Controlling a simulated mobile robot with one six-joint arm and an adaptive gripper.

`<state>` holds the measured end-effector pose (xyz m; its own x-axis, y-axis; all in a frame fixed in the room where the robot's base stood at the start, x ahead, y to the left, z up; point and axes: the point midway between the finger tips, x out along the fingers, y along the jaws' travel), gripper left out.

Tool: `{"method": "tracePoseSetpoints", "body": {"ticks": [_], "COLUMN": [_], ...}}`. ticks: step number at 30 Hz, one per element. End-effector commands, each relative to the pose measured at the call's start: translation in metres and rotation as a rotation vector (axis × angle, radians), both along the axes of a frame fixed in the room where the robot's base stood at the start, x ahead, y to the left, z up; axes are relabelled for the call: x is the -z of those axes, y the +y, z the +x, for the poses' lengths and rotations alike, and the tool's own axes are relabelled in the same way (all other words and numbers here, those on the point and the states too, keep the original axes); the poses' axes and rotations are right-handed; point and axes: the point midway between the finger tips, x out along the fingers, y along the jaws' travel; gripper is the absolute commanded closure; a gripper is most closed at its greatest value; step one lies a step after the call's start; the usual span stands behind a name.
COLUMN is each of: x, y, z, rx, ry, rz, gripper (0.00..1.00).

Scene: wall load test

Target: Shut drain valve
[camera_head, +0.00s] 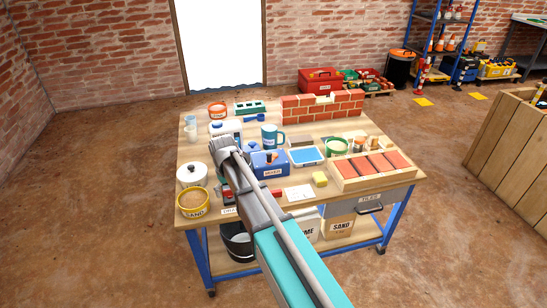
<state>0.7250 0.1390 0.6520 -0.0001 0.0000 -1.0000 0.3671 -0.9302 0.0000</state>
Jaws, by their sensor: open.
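A small red and dark fitting (228,195) lies near the front left of the workbench (310,193), partly hidden behind my arm. It may be the drain valve, but its handle position is too small to tell. A white label (230,211), too small to read fully, is at the bench's front edge below it. My gripper (222,146) is open, above the left middle of the bench, farther back than the red fitting and apart from it. It overlaps the view of a white container (227,127) behind it. I see nothing held in it.
A blue box (264,170) is just right of my gripper. A white lidded pot (192,174) and yellow sand tub (194,203) stand at left. A blue mug (272,135), brick wall (322,106) and wooden tray of red tiles (371,167) crowd the bench.

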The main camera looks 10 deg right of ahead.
Motion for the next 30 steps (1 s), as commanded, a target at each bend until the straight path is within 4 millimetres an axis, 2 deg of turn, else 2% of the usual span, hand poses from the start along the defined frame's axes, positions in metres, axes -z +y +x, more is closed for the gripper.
{"method": "tracePoseSetpoints", "body": {"ticks": [30], "x": [0.0000], "y": [0.0000], "z": [0.0000], "rx": [-0.668], "ry": [0.000], "rz": [0.000], "gripper": [0.00]}}
